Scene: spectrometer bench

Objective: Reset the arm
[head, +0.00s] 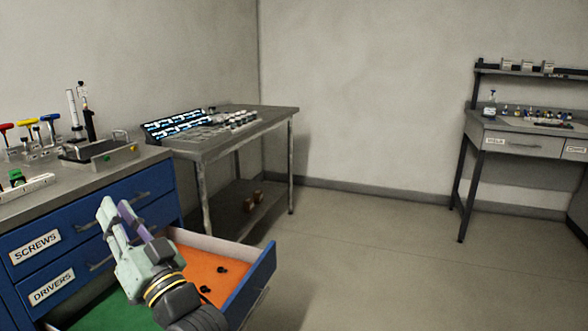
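My gripper (116,204) is in the lower left of the head view, in front of the blue drawer cabinet (150,187) and over the open drawer (262,280). Its fingers point up and to the left. A purple strip shows along one finger; I cannot tell whether it is part of the gripper. I cannot tell how far apart the fingertips are, and I see no clear object between them. My wrist and forearm run down to the bottom edge and hide part of the drawer.
The drawer has orange (200,265) and green (112,312) floor sections, with small dark pieces (222,269) on the orange. Colored-handled tools (28,123) stand on the cabinet. A grey table (245,130) stands behind. Another workbench (520,146) is far right. The middle floor is clear.

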